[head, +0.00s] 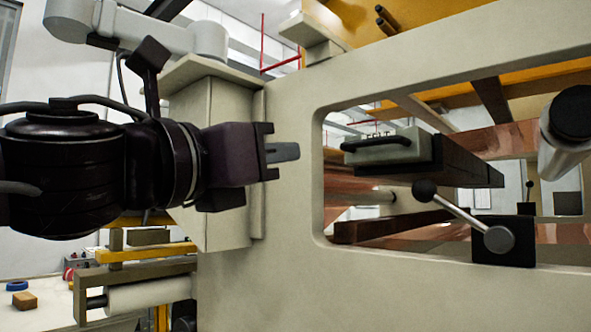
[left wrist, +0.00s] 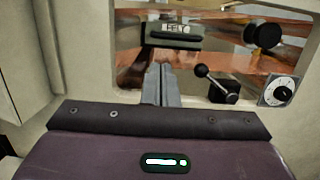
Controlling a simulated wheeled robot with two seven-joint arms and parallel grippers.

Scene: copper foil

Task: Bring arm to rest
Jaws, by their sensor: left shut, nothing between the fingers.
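My left gripper (head: 283,152) comes in from the left, in front of the beige machine panel (head: 285,270) and just left of its window opening. Its grey fingers are together, with nothing between them. In the left wrist view the closed fingers (left wrist: 161,84) point toward the lower left part of the window. My right gripper is in neither view.
Inside the window are a block with a black handle and lettering (head: 385,147), a ball-ended lever (head: 465,218) and copper strips (head: 495,138). A grey cylinder with a black end (head: 568,130) projects at the right. A dial (left wrist: 279,91) shows in the wrist view. A bench (head: 40,300) stands lower left.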

